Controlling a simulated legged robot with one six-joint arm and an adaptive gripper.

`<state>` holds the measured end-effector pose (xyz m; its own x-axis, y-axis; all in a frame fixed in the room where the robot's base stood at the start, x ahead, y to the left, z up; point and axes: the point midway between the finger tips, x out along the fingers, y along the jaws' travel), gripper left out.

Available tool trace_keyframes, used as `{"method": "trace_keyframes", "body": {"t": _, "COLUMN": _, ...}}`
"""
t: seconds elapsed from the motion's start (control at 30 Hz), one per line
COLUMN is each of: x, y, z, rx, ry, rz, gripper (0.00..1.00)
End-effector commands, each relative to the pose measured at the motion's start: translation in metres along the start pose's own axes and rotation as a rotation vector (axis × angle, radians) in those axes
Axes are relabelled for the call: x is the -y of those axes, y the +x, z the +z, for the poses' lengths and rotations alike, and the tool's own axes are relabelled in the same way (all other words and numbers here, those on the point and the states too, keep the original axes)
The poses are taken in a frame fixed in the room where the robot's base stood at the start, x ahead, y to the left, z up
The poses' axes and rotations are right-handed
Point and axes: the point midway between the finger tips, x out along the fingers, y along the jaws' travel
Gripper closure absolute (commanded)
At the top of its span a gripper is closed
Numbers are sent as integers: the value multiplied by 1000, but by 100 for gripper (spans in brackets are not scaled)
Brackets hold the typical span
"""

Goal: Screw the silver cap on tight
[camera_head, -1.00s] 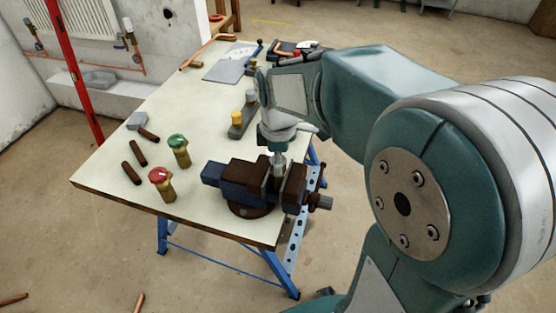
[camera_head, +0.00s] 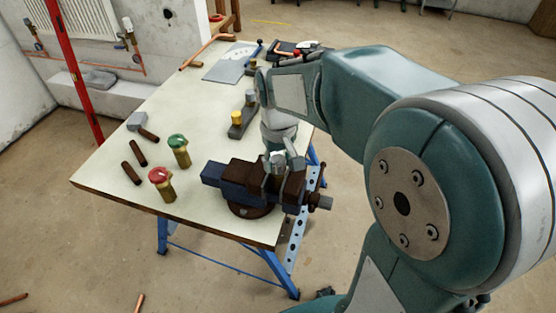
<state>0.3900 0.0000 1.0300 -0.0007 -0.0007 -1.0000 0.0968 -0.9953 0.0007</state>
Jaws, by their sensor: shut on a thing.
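The vise (camera_head: 236,184), dark blue and rust brown, is fixed at the front right corner of the workbench. A silver cap (camera_head: 277,160) shows small at the top of its jaws. My gripper (camera_head: 282,157) points down over the vise, with its grey fingers shut on the silver cap. The fingers partly hide the cap, and whatever it sits on is hard to make out between the vise jaws.
A red-topped brass valve (camera_head: 161,184) and a green-topped one (camera_head: 179,151) stand left of the vise. A grey rack (camera_head: 242,124) with a yellow cap (camera_head: 237,118) is behind it. Short brown pipes (camera_head: 131,173) lie at left. The bench centre (camera_head: 190,110) is clear.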

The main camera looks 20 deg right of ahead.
Motion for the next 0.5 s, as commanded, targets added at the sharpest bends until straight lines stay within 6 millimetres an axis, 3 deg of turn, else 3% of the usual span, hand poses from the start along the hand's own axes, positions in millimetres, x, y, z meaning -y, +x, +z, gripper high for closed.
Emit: {"method": "trace_keyframes", "body": {"t": 0.5, "x": 0, "y": 1, "z": 0, "rx": 1, "ry": 568, "rz": 0, "gripper": 100}}
